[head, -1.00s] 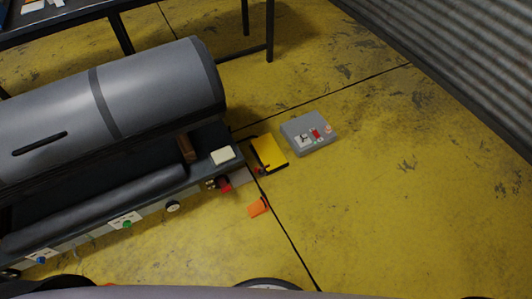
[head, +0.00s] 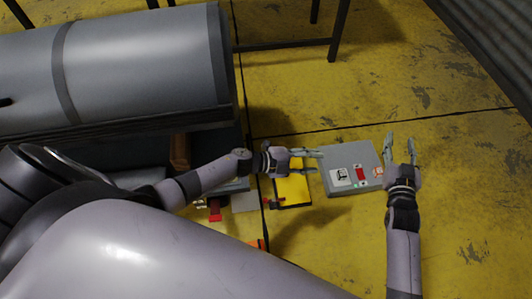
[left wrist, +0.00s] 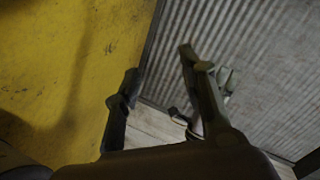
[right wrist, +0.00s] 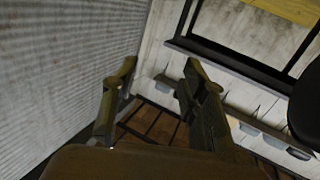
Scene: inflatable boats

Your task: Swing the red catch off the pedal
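The yellow pedal (head: 293,192) lies on the floor in the head view, right of the grey machine; my left gripper partly covers its far end. A small red part (head: 274,203), likely the catch, sits at the pedal's left edge; its exact shape is too small to tell. My left gripper (head: 318,162) is open and empty, over the pedal's far end, pointing right toward the grey box. My right gripper (head: 400,141) is open and empty, at the right edge of the box, pointing away from me. Neither wrist view shows the pedal or the catch.
The grey control box (head: 345,187) with a red switch stands right of the pedal. The machine (head: 140,65) with its large grey cylinder fills the left. A red part (head: 215,211) and an orange piece (head: 260,244) lie left of the pedal. The floor at right is clear.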

